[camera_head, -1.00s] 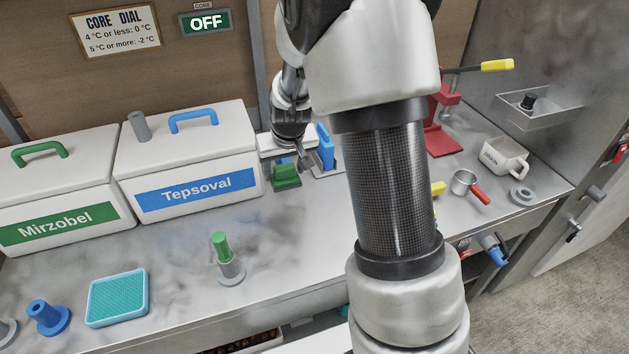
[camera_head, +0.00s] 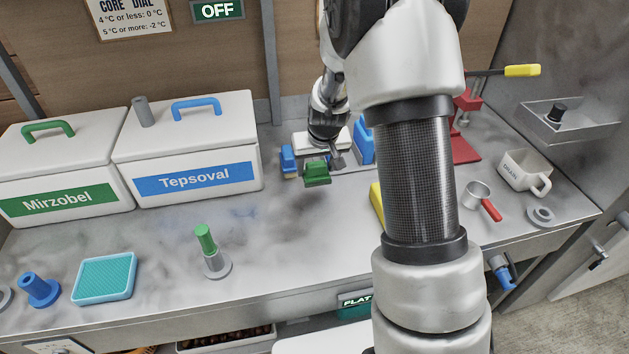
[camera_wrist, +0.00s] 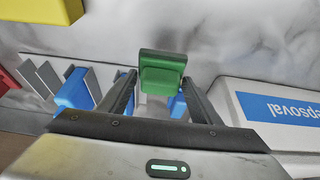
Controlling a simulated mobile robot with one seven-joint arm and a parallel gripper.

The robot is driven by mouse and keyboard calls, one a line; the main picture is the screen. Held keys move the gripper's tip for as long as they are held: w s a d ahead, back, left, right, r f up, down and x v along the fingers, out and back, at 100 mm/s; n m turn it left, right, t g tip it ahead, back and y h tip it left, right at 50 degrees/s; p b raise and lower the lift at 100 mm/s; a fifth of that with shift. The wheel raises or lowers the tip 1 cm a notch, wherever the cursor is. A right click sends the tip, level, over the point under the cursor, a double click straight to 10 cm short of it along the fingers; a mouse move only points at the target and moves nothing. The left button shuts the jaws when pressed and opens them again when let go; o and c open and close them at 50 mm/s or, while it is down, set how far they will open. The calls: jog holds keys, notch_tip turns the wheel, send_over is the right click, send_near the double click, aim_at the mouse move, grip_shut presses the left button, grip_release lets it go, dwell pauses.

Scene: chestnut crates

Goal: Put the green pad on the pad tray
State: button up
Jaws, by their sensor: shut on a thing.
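The green pad (camera_head: 317,173) is a small green block with a wider top. It also shows in the wrist view (camera_wrist: 162,75), between the two dark fingers. My gripper (camera_wrist: 160,82) is shut on it; in the head view the pad is in front of the wrist, near the back of the counter. Whether the pad clears the surface below is hard to tell. A light-blue square tray (camera_head: 77,298) with a teal textured floor lies at the front left of the counter, apart from my gripper. It looks like the pad tray, and it is empty.
Blue pads (camera_head: 287,158) (camera_head: 364,140) and metal plates (camera_wrist: 45,78) stand by my gripper. A yellow block (camera_head: 377,205) is right of it. A green-topped peg (camera_head: 206,240) stands on the counter between pad and tray. White Tepsoval (camera_head: 250,130) and Mirzobel (camera_head: 115,150) boxes stand behind.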

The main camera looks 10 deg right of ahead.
aim_at(317, 178)
jog(key=shift+f, duration=2.7)
jog(key=shift+f, duration=0.1)
jog(key=shift+f+b, duration=0.15)
jog(key=shift+b, duration=0.2)
jog(key=o, duration=1)
jog(key=shift+c, duration=0.2)
